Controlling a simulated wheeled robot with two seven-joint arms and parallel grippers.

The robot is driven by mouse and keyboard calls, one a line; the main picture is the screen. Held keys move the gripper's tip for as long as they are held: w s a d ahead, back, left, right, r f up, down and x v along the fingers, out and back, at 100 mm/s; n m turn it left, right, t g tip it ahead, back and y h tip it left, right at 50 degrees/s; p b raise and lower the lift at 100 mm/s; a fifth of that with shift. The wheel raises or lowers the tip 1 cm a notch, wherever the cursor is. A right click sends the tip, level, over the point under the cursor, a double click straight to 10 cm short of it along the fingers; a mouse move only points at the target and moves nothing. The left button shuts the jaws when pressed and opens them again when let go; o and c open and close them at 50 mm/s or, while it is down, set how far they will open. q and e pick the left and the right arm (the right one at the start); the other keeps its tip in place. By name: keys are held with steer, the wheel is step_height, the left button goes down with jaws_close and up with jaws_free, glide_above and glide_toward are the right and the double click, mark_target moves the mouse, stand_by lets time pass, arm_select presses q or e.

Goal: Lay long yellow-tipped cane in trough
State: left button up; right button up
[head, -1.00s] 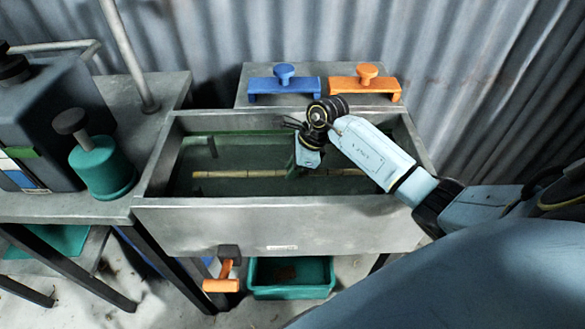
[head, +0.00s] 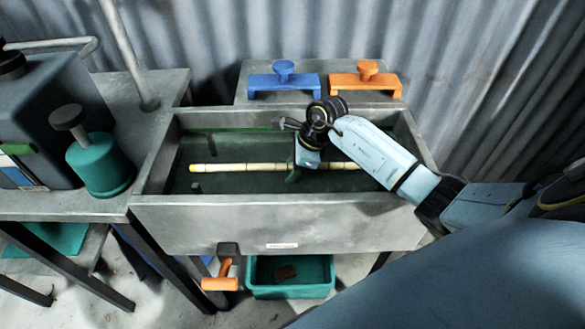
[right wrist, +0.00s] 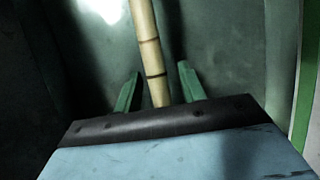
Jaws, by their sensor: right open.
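The cane (head: 240,167) is pale yellow with dark joint rings. It lies lengthwise inside the grey metal trough (head: 280,222), and its middle is partly hidden by my right gripper. My right gripper (head: 295,172) reaches down into the trough over the cane. In the right wrist view the green fingers (right wrist: 158,90) are apart, one on each side of the cane (right wrist: 150,55), which runs between them. I cannot tell whether the fingers touch it. My left gripper is not in view.
A blue clamp (head: 284,82) and an orange clamp (head: 366,82) sit on the ledge behind the trough. A teal canister (head: 100,167) stands on the bench at left. A teal bin (head: 290,290) and an orange-handled tool (head: 222,282) are below. A corrugated wall closes the back.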

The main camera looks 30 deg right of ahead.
steer(key=shift+r, duration=0.25)
steer(key=p+v, duration=0.2)
steer(key=v, duration=1)
steer(key=shift+w+a, duration=0.1)
steer(key=shift+a, duration=0.1)
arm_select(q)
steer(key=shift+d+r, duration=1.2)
arm_select(e)
steer(key=shift+d+r, duration=0.1)
steer(key=shift+r, duration=0.3)
